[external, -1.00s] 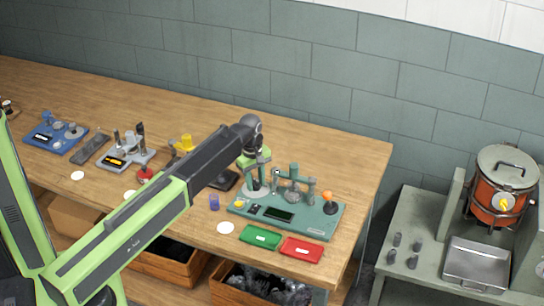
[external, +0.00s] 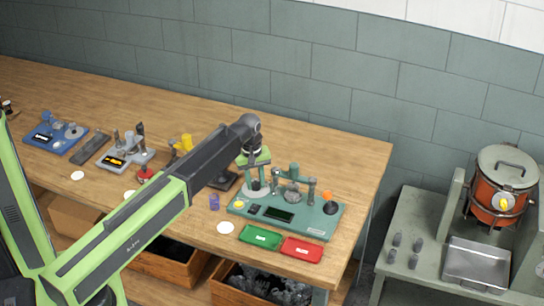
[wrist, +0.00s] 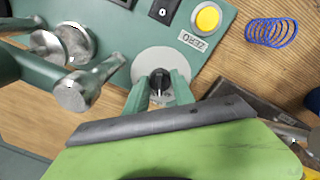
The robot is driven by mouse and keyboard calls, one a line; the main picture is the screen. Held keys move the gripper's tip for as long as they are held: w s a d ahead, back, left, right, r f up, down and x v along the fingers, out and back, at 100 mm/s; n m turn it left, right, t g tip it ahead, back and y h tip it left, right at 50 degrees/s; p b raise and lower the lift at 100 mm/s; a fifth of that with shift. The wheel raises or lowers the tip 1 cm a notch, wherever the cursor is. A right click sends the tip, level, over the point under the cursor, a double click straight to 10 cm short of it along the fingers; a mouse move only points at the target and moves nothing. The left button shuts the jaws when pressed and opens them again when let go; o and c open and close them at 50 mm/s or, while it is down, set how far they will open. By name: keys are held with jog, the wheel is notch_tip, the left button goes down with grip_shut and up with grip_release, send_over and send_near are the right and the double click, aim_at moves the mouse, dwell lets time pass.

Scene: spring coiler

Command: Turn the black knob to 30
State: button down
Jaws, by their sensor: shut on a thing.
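The black knob (wrist: 160,80) sits at the middle of a pale round dial plate (wrist: 158,62) on the green coiler machine (external: 318,222). In the wrist view my gripper (wrist: 160,84) has its two green fingers on either side of the knob, shut on it. A light pointer mark shows on the knob, but no dial numbers are readable. In the external view my gripper (external: 255,178) reaches down onto the left back part of the machine, and the knob is hidden or too small to tell there.
A yellow button (wrist: 207,17) with a ZERO label and metal rollers (wrist: 75,92) flank the dial. A blue spring (wrist: 271,32) lies on the wooden table beside the machine. Green (external: 261,237) and red (external: 302,250) trays stand in front. Other machines stand to the left.

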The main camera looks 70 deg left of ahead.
jog(key=m, duration=0.5)
jog(key=shift+s+m, duration=0.1)
jog(key=shift+m, duration=0.2)
dwell(0.4)
jog(key=c, duration=1.1)
grip_release()
jog(key=shift+o, duration=0.2)
notch_tip(320, 180, up, 17)
jog(key=p, duration=1.7)
jog(key=shift+s+a+r, duration=0.2)
jog(key=shift+s+a, duration=0.15)
jog(key=shift+s, duration=0.05)
